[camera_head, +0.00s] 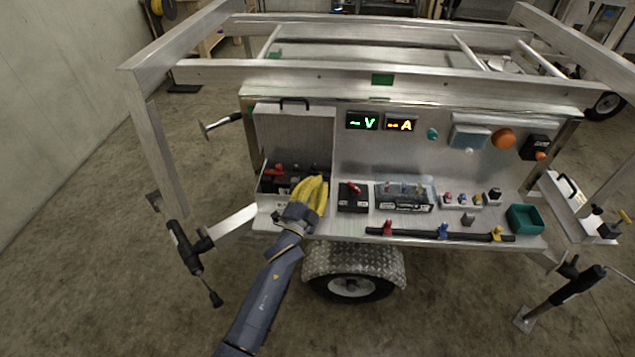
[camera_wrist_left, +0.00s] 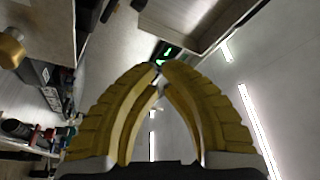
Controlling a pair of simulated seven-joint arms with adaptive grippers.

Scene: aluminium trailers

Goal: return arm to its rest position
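My left arm reaches up from the bottom of the head view. My left gripper (camera_head: 318,180), with yellow ribbed fingers, is in front of the left part of the trailer's panel, at the right side of an open compartment (camera_head: 262,140). In the left wrist view the fingertips (camera_wrist_left: 160,68) meet, with nothing between them, so the gripper is shut and empty. I cannot tell whether it touches the compartment. My right arm and gripper are not in view.
The aluminium trailer (camera_head: 380,75) fills the middle. Its shelf carries a black battery box (camera_head: 353,197), a clear-lidded box (camera_head: 404,197), a green bin (camera_head: 524,218) and a black bar (camera_head: 440,234) with coloured clips. Open floor (camera_head: 90,270) lies to the left.

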